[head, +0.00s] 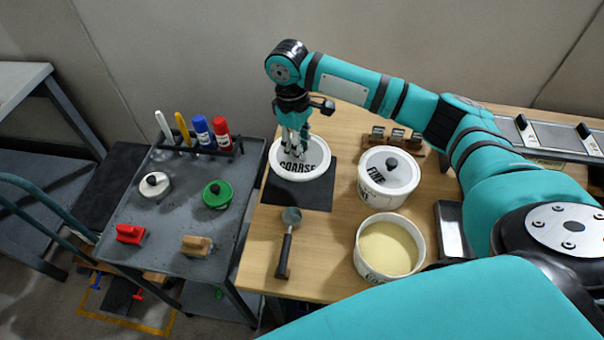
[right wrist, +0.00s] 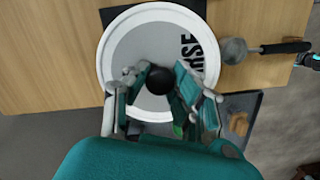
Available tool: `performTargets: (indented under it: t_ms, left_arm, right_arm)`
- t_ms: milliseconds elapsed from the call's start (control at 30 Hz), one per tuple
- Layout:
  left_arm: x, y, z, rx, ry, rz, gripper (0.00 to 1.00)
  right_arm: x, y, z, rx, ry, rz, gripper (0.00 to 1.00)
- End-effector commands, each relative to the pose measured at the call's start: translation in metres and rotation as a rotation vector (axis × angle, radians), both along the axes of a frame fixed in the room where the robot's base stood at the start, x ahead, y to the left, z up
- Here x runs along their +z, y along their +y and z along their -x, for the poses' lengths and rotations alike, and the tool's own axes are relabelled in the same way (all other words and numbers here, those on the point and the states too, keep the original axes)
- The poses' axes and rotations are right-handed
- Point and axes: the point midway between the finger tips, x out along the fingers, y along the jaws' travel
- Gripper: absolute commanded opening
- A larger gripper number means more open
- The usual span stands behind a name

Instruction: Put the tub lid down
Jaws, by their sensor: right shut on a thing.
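The tub lid (head: 318,163) is a round white-rimmed disc marked COARSE. It is over the dark mat (head: 297,192) on the wooden table; whether it touches the mat I cannot tell. My right gripper (head: 299,146) points down at the lid and is shut on its black knob. In the right wrist view the fingers (right wrist: 163,97) are on both sides of the knob (right wrist: 159,80), with the lid (right wrist: 120,52) beneath. The open tub (head: 362,245) holds pale yellowish contents at the table's front.
A tub with a lid marked FINE (head: 388,182) stands right of the mat. A scoop (head: 287,243) lies in front of the mat. A dark tray (head: 450,230) lies beside my right arm.

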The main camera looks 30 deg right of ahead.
Motion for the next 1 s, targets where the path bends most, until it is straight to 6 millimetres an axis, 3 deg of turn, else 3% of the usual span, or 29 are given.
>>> performTargets:
  t_ms: [200, 433, 600, 1000]
  left_arm:
    - [0.005, 0.001, -0.001, -0.001, -0.001, -0.001, 0.40]
    - [0.006, -0.005, -0.001, -0.007, -0.002, 0.006, 0.40]
    - [0.008, -0.010, -0.001, -0.008, -0.002, 0.012, 0.40]
    - [0.009, -0.009, -0.001, -0.006, -0.003, 0.010, 0.40]
  right_arm:
    - [-0.040, -0.001, 0.001, 0.002, 0.003, 0.003, 0.00]
    - [-0.059, 0.000, 0.001, 0.003, 0.004, 0.002, 0.00]
    - [-0.083, 0.000, 0.002, 0.001, 0.004, 0.002, 0.00]
    - [-0.091, 0.000, 0.001, 0.002, 0.001, 0.002, 0.00]
